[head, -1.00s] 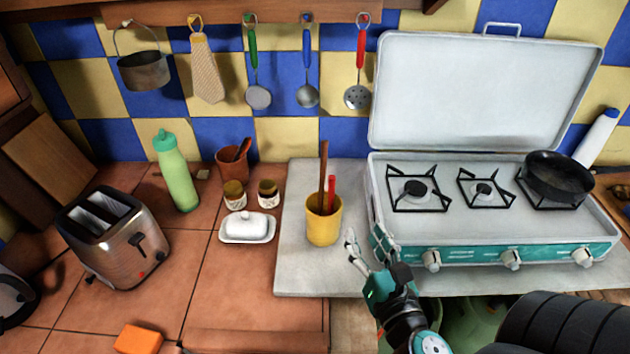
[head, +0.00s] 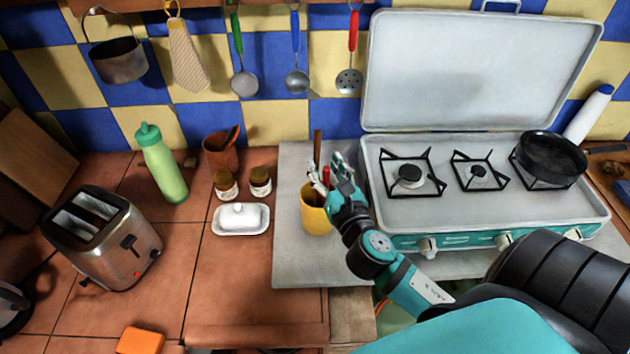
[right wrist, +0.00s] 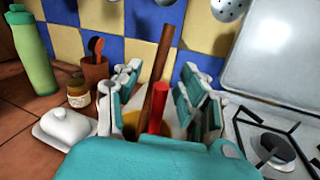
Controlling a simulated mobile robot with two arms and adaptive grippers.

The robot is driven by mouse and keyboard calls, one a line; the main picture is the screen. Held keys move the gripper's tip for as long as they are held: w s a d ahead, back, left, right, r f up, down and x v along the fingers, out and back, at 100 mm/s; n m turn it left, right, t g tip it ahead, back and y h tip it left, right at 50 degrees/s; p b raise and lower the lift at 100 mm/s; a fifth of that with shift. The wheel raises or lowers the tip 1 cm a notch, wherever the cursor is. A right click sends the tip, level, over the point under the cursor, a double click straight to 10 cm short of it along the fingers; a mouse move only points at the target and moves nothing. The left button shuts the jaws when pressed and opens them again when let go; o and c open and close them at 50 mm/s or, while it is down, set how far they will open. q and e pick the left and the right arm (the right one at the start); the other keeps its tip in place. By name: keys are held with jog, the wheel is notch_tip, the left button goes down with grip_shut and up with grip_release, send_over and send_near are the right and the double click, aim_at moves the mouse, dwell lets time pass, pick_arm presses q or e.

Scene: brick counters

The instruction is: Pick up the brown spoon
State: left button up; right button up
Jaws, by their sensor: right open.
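A brown wooden handle (head: 317,147), likely the brown spoon's, stands upright in a yellow cup (head: 315,219) on the grey counter slab. Its lower end is hidden in the cup. A red handle (right wrist: 157,108) stands close beside it in the same cup. My right gripper (head: 329,172) is open at the top of the cup. In the right wrist view, the brown handle (right wrist: 166,50) and the red one both show between the spread fingers, with a gap on each side. My left gripper is not in view.
The camping stove (head: 480,210) with its raised lid stands close on the right. A white butter dish (head: 241,219), two small jars and a terracotta cup (head: 220,150) holding a utensil stand to the left. Ladles hang on the wall behind.

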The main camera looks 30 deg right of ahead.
aim_at(318, 152)
jog(key=shift+w+d+r+p, duration=0.25)
jog(key=shift+w+p, duration=0.1)
jog(key=shift+w, duration=0.25)
jog(key=p+x, duration=0.1)
jog(key=x, duration=0.2)
jog(key=shift+w, duration=0.35)
jog(key=shift+w+f, duration=0.1)
jog(key=shift+w, duration=0.2)
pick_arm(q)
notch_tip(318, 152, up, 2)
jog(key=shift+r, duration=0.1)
pick_arm(e)
jog(key=shift+s, duration=0.1)
jog(key=shift+c, duration=0.2)
